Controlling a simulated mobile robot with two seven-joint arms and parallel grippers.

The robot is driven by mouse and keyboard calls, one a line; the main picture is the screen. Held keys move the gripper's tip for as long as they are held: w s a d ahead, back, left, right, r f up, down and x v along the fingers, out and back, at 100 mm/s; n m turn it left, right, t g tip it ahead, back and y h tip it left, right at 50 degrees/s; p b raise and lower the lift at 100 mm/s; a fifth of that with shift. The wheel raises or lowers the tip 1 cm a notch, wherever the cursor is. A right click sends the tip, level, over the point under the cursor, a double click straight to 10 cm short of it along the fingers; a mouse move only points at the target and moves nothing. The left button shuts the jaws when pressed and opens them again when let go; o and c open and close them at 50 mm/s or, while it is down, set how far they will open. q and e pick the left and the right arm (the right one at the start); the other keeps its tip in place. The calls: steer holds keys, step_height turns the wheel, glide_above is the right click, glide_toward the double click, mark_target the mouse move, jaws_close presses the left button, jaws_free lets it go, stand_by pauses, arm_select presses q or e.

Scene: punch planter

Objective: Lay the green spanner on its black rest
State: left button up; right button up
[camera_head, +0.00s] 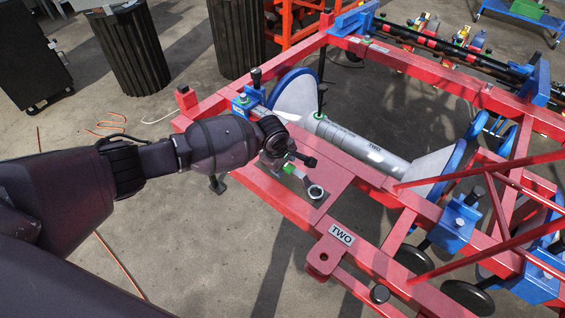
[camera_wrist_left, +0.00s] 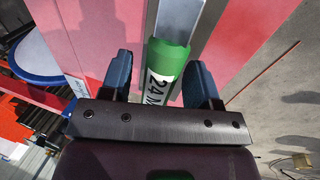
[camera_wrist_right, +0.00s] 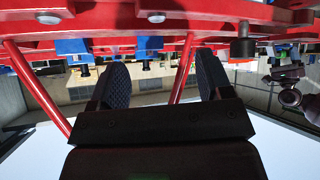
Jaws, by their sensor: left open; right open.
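The spanner lies on a red plate of the frame. In the left wrist view the green band (camera_wrist_left: 168,57), with a white "24 M" label, is between the two fingers of my left gripper (camera_wrist_left: 160,80). That gripper is open, with a gap on each side of the spanner. My right gripper (camera_wrist_right: 157,80) is open and empty, seen only in its own wrist view. I cannot pick out the black rest.
Blue brackets and black knobs stand up along the frame. Black bins (camera_head: 130,45) stand on the floor behind. The right wrist view shows red bars above the gripper.

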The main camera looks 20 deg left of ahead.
arm_select(q)
steer(key=shift+f, duration=0.25)
steer(key=v, duration=0.2)
steer(key=p+v, duration=0.1)
steer(key=v, duration=0.1)
steer(key=p+v, duration=0.1)
steer(key=v, duration=0.1)
steer(key=shift+w+r, duration=0.3)
steer(key=shift+r, duration=0.15)
steer(key=v, duration=0.1)
steer(key=p+v, duration=0.2)
steer(key=v, duration=0.1)
steer(key=shift+s, duration=0.3)
arm_select(e)
step_height(320, 180, up, 4)
steer(key=shift+a+f, duration=0.15)
steer(key=shift+f, duration=0.05)
steer(key=shift+w, duration=0.15)
